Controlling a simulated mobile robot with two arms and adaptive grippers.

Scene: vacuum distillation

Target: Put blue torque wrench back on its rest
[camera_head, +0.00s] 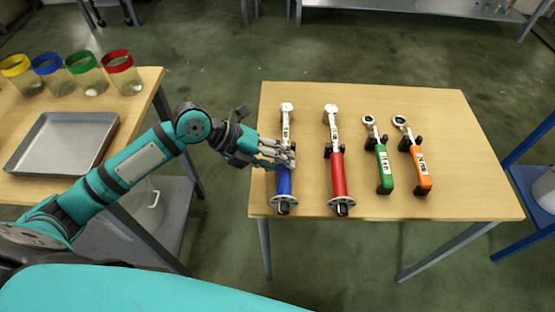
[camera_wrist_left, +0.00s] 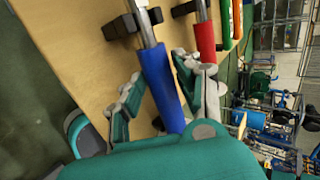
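The blue torque wrench (camera_head: 284,182) lies lengthwise at the left of the wooden table, its silver head pointing away. Its blue handle also shows in the left wrist view (camera_wrist_left: 162,82). A black rest (camera_wrist_left: 131,24) sits at its shaft and the wrench seems to lie in it; the contact is not clear. My left gripper (camera_head: 279,156) is at the upper part of the handle. In the wrist view its fingers stand on either side of the handle, with a small gap on the left, so it looks open. My right gripper is not in view.
A red torque wrench (camera_head: 338,172), a green wrench (camera_head: 384,170) and an orange wrench (camera_head: 420,170) lie in a row to the right on the table (camera_head: 460,180). A metal tray (camera_head: 30,168) and several colour-rimmed jars (camera_head: 88,80) stand on the left table.

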